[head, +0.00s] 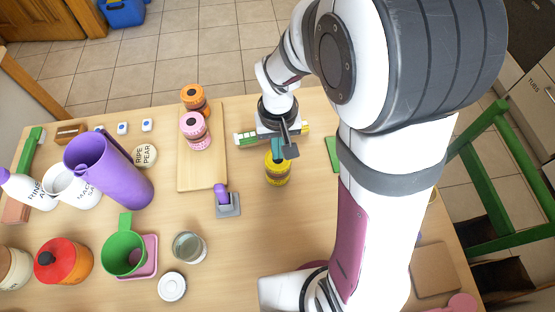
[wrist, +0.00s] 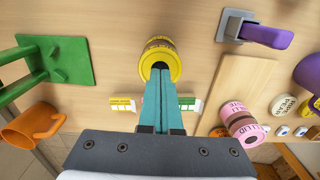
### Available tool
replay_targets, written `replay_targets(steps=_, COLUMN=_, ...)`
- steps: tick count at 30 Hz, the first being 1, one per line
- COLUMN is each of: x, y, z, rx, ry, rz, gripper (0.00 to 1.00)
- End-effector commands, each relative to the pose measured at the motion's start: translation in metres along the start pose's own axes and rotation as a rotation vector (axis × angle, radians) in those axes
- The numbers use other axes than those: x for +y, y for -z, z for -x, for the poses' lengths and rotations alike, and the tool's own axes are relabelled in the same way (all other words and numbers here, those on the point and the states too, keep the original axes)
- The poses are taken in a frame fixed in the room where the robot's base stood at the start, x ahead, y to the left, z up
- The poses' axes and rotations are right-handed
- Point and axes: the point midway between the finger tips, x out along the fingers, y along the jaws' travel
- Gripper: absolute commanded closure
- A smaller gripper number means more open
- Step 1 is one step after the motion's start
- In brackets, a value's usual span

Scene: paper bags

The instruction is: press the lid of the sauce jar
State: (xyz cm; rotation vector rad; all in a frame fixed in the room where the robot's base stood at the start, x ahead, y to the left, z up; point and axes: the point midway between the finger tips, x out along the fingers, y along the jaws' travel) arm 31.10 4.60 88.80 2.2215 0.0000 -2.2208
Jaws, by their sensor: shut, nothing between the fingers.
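A yellow jar (head: 278,176) with a dark label band stands upright on the table below my gripper. In the wrist view the yellow jar (wrist: 174,62) shows its round lid with a dark spot in the middle. I cannot read its label well enough to tell if it is the sauce jar. My gripper (head: 277,153) is shut and empty, with its teal fingers pointing down at the lid. In the wrist view the fingertips (wrist: 160,68) overlap the lid's centre. I cannot tell whether they touch it. The fingers hide part of the lid.
Pink (head: 196,134) and orange (head: 192,97) lidded jars stand on a wooden board (head: 203,177) to the left. A grey block with a purple lever (head: 228,208) stands nearer. Small green-white (wrist: 188,103) and yellow (wrist: 122,104) boxes lie close behind the yellow jar. A glass (head: 189,247) stands front left.

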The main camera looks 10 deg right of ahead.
Motion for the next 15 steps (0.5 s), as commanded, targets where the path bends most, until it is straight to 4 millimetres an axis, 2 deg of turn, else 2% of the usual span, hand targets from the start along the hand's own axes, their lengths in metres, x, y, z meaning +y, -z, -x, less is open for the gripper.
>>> replay_targets(steps=15, x=0.0000, y=0.0000, z=-0.0107, rx=0.000, ry=0.000, rz=0.000, gripper=1.00)
